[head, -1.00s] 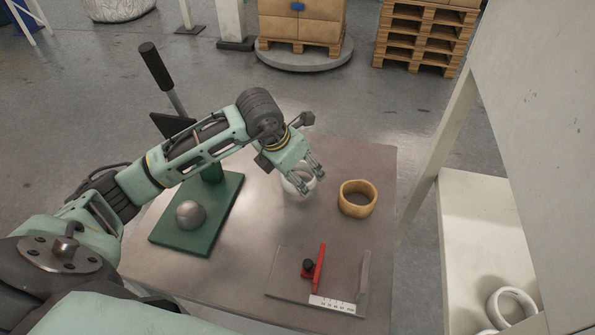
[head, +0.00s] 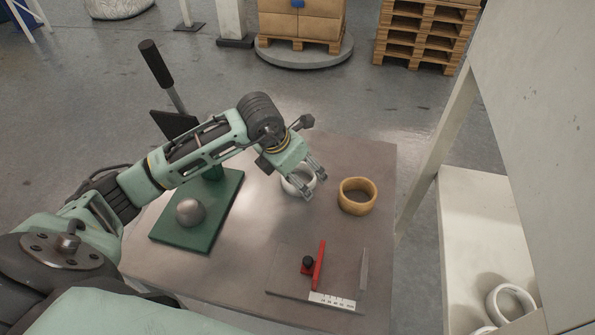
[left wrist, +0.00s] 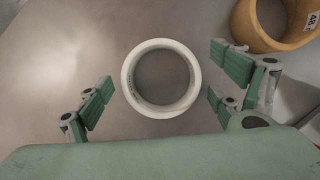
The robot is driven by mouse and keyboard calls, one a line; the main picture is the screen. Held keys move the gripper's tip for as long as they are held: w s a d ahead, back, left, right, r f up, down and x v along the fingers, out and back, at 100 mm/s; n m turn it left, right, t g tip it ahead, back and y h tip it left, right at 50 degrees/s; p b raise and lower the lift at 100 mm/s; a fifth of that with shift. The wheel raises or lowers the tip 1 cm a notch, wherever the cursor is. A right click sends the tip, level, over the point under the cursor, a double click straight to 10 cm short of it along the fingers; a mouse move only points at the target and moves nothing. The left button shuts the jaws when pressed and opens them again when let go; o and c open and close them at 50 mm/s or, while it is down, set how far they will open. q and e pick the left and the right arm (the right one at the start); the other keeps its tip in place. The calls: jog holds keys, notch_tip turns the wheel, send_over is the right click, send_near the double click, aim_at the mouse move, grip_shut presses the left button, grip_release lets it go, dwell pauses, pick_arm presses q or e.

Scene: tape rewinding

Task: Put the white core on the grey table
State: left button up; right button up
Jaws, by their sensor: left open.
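The white core (head: 289,184) is a short white ring on the grey table (head: 262,222), left of a tan ring. My left gripper (head: 317,186) is open and partly covers the core in the head view. In the left wrist view the white core (left wrist: 161,42) lies between the two spread fingers of the left gripper (left wrist: 163,92), with a gap on each side. Its open hole shows the table surface. My right gripper is not in view.
A tan ring (head: 357,208) stands right of the core. A green-based press (head: 172,235) with a lever stands at left. A cutting plate with a red bar (head: 319,266) lies in front. Another white ring (head: 497,299) sits on a pale shelf (head: 465,215) at right.

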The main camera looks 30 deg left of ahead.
pick_arm(q)
jog(key=shift+r, duration=0.15)
jog(key=shift+s+a+r, duration=0.1)
jog(key=shift+r, duration=0.2)
jog(key=b+v, duration=0.1)
jog(key=v, duration=1)
jog(key=shift+s+r, duration=0.15)
